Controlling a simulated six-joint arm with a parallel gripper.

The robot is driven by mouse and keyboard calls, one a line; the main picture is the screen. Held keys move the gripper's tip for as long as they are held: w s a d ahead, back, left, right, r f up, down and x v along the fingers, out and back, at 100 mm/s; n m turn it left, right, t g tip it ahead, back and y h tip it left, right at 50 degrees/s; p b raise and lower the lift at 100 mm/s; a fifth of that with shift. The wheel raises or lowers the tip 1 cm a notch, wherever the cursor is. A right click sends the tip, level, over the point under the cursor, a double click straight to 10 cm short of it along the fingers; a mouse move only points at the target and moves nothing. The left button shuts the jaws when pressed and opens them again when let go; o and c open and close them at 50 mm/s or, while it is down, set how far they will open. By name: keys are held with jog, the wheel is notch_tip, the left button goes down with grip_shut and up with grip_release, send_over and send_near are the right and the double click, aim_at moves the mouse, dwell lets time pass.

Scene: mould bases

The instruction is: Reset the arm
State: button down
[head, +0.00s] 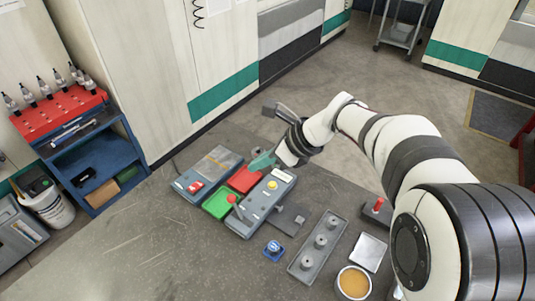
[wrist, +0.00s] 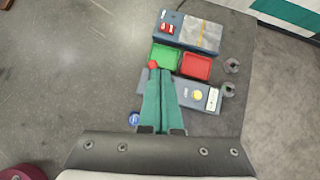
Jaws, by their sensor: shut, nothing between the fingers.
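My gripper (head: 263,161) has teal fingers and hangs above the bench beside the red tray, in the head view. In the wrist view its fingers (wrist: 160,72) are together, with nothing between them. The green tray (head: 214,207) and the red tray (head: 244,181) lie side by side and look empty; the wrist view shows the green tray (wrist: 165,55) and red tray (wrist: 197,67) beyond the fingertips. A grey box with a yellow button (head: 272,185) and a red-knobbed lever (head: 231,199) lies beside them. In the wrist view my fingers hide part of that box (wrist: 187,88).
A blue-grey box with a red switch (head: 195,187) lies at the far left. A grey plate with posts (head: 303,262), a small blue piece (head: 274,250), a silver square plate (head: 369,254) and a round cup (head: 354,283) lie nearer. The left bench area is clear.

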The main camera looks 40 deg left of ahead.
jog(key=s+d+r+n+t+h, duration=0.1)
jog(key=s+d+r+n+h, duration=0.15)
jog(key=d, duration=1.05)
jog(key=s+d+f+n+h, duration=0.2)
jog(key=s+d+n, duration=0.2)
jog(key=s+d, duration=0.4)
jog(key=s+d+f+n+h, duration=0.1)
jog(key=s+d+f+n, duration=0.1)
jog(key=s+d, duration=0.6)
jog(key=d+n, duration=0.1)
jog(key=d, duration=0.5)
jog(key=shift+s+n+t+h, duration=0.25)
jog(key=shift+n+t+h, duration=0.05)
jog(key=shift+n+h, duration=0.05)
jog(key=c, duration=1.6)
grip_release()
